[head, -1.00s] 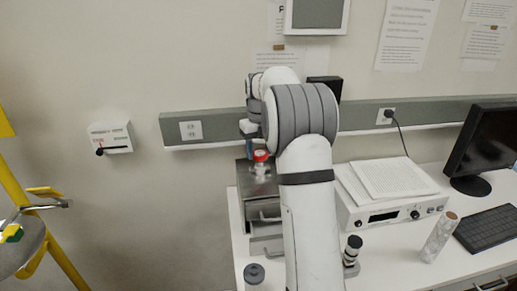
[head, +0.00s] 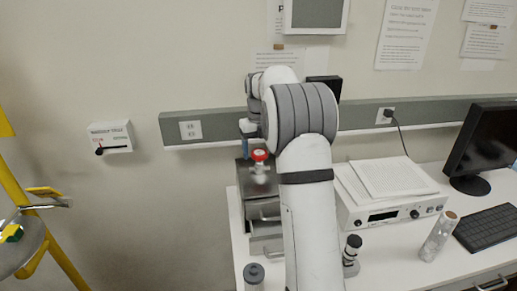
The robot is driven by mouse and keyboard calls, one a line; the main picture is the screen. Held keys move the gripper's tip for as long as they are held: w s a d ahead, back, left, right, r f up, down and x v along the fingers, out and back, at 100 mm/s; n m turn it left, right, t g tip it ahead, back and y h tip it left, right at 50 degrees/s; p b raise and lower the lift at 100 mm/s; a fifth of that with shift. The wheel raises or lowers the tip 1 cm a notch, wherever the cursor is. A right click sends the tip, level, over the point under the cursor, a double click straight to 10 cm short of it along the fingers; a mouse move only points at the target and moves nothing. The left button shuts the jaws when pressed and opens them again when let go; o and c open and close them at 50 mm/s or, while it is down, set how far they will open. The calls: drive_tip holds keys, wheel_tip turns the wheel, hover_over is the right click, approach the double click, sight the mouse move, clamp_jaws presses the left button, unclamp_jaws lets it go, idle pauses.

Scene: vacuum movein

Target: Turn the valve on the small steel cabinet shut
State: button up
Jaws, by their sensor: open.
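The small steel cabinet (head: 262,211) stands on the white bench, partly hidden behind my arm. A valve with a red top (head: 260,155) sits on the cabinet's top. My gripper (head: 246,143) is just above and to the left of the red top, pointing down, with a blue part at its end. Its fingers show only in part, and it holds nothing that I can see. I cannot tell whether it touches the valve.
A dark-capped bottle (head: 254,276) stands in front of the cabinet. A wall box (head: 110,138) is at left.

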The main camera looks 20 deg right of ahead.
sight(259, 152)
wheel_tip(259, 152, up, 8)
drive_tip(key=shift+f+b, duration=0.1)
drive_tip(key=shift+b, duration=0.5)
